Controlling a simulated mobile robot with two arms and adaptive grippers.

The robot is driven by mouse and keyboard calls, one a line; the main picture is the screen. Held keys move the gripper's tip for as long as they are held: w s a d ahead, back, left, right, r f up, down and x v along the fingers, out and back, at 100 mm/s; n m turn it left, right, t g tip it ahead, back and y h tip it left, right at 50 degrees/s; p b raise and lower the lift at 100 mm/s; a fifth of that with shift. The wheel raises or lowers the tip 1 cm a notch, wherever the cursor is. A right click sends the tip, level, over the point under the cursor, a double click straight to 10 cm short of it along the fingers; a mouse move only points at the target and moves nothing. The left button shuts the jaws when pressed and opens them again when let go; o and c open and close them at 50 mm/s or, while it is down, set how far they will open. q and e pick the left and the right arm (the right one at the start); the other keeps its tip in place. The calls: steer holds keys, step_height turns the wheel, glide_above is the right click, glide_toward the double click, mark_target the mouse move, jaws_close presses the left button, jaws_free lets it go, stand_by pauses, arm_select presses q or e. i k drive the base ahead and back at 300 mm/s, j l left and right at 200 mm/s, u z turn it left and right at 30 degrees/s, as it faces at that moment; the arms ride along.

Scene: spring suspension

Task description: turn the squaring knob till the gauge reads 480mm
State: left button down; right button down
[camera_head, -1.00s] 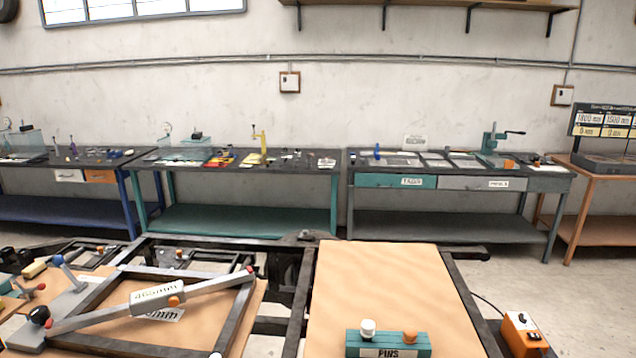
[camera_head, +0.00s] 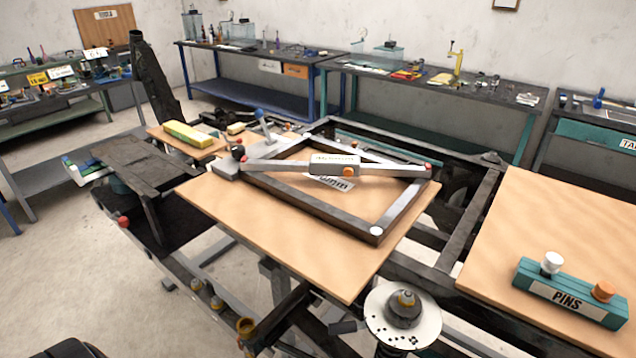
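A dark rectangular frame (camera_head: 308,214) lies on a wooden board (camera_head: 215,203). A light grey gauge bar (camera_head: 395,170) lies diagonally across it, with red ends and an orange button. The gauge's white display (camera_head: 334,161) is too small and slanted to read. A second white label (camera_head: 330,182) lies beneath it, partly covered. A black knob (camera_head: 238,152) sits on the grey block (camera_head: 228,168) at the frame's left corner; it looks like the squaring knob. Neither of my grippers is in view.
A round white plate (camera_head: 403,316) sticks up at the front.

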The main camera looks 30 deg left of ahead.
mark_target(237, 151)
steer(key=u, duration=1.5)
